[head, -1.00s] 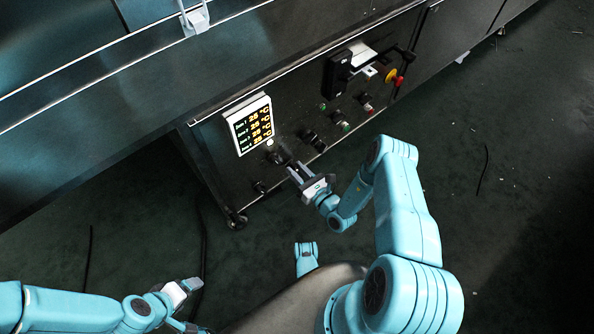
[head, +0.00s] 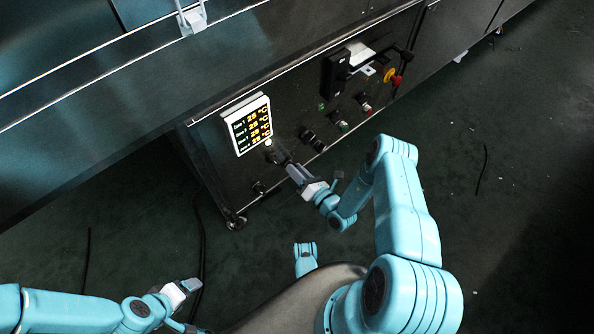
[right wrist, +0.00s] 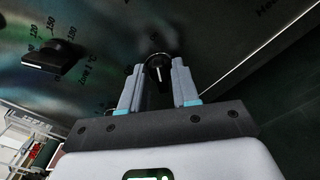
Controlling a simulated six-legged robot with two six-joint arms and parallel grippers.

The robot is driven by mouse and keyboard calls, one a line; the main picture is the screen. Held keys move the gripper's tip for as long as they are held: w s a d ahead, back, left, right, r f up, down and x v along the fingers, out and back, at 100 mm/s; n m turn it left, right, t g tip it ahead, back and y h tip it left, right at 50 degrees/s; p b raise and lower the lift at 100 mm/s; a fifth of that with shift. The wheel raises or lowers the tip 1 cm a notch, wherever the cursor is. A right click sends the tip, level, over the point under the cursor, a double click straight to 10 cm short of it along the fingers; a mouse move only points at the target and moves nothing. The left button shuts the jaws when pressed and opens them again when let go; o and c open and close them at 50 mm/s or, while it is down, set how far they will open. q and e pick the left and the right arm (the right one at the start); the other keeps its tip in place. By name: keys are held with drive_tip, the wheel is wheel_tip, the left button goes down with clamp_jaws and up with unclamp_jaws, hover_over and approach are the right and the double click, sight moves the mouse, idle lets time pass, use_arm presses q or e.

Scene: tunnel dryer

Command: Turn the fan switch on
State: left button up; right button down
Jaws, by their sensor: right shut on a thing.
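The control panel (head: 296,118) on the dryer's dark side carries several black rotary switches. My right gripper (head: 281,158) is at the lower-left switch, just below the temperature display. In the right wrist view, its two fingers (right wrist: 158,82) are shut on a round black knob (right wrist: 158,67) with a white pointer line. I cannot read a label that names this knob as the fan switch. My left gripper (head: 189,290) is low at the left, away from the panel; its finger gap is unclear.
The temperature display (head: 248,124) is lit. Another black knob (right wrist: 50,58) shows at left in the wrist view. A red emergency button (head: 396,81), a black handle (head: 337,76) and small coloured buttons sit farther right. The floor (head: 510,190) is mostly clear.

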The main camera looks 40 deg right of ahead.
idle(0.3)
drive_tip(key=c, duration=1.1)
unclamp_jaws()
drive_tip(key=shift+c, duration=0.2)
drive_tip(key=shift+s, duration=0.15)
